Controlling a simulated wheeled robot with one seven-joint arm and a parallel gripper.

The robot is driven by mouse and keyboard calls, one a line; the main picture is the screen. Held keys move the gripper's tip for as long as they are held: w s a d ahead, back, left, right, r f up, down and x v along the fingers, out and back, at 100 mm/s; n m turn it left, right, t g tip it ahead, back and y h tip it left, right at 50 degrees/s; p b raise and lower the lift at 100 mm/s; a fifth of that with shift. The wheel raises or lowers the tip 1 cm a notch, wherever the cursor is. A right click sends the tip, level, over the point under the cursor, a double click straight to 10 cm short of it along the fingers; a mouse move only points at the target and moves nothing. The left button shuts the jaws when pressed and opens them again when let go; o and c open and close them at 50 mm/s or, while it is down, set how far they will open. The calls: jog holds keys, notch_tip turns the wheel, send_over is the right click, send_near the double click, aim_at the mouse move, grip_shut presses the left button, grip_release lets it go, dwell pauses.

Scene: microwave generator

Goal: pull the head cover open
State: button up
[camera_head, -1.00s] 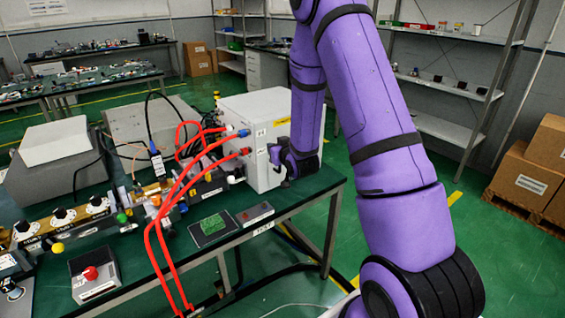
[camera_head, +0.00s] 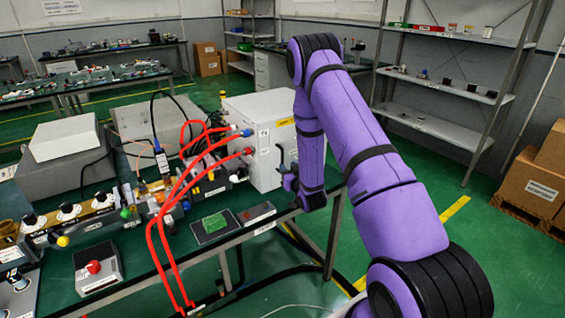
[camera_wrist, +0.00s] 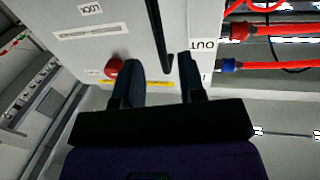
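The head cover (camera_head: 268,150) is the pale front of the white box on the bench; it looks closed. Its black bar handle (camera_head: 281,157) stands on that front, and it also shows in the wrist view (camera_wrist: 159,35). My gripper (camera_head: 288,182) is in front of the box, low beside the handle. In the wrist view my gripper (camera_wrist: 158,62) is open, with its two dark fingers apart. The handle's end appears between the fingertips, touching neither visibly. The depth gap to the handle is hard to tell. My arm hides the box's right part.
Red hoses (camera_head: 163,230) loop to the box's left side. A red knob (camera_wrist: 113,67) sits on the panel near one finger. A small grey box (camera_head: 257,212) and a green board (camera_head: 214,222) lie on the bench in front. Open floor lies right of the bench.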

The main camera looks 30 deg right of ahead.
aim_at(282, 161)
jog(key=w, duration=0.3)
jog(key=w+d, duration=0.1)
jog(key=w, duration=0.1)
jog(key=shift+w, duration=0.35)
grip_shut()
